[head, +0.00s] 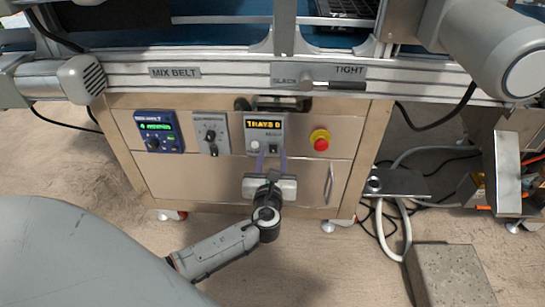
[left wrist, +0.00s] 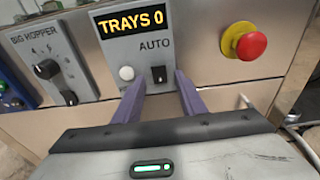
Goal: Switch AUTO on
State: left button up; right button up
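The AUTO switch (left wrist: 159,75) is a small black rocker under the word AUTO on a grey panel (left wrist: 178,50). In the head view the switch (head: 273,149) sits below the amber display (head: 264,124), which reads TRAYS 0. I cannot tell which way the rocker is set. A white round button (left wrist: 126,73) is left of it. My left gripper (left wrist: 160,92) is open and empty, its two purple fingers pointing at the panel, one tip on each side below the switch. It also shows in the head view (head: 271,157). My right gripper is not in view.
A red emergency button on a yellow base (head: 320,140) is right of the panel. The BIG HOPPER knob panel (head: 210,134) and a blue controller (head: 158,132) are to the left. The TIGHT lever (head: 335,84) juts out above. A concrete block (head: 450,275) stands on the floor at right.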

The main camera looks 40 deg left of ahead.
pick_arm(q)
jog(key=shift+s+d, duration=0.1)
jog(key=p+v, duration=0.3)
jog(key=v, duration=0.7)
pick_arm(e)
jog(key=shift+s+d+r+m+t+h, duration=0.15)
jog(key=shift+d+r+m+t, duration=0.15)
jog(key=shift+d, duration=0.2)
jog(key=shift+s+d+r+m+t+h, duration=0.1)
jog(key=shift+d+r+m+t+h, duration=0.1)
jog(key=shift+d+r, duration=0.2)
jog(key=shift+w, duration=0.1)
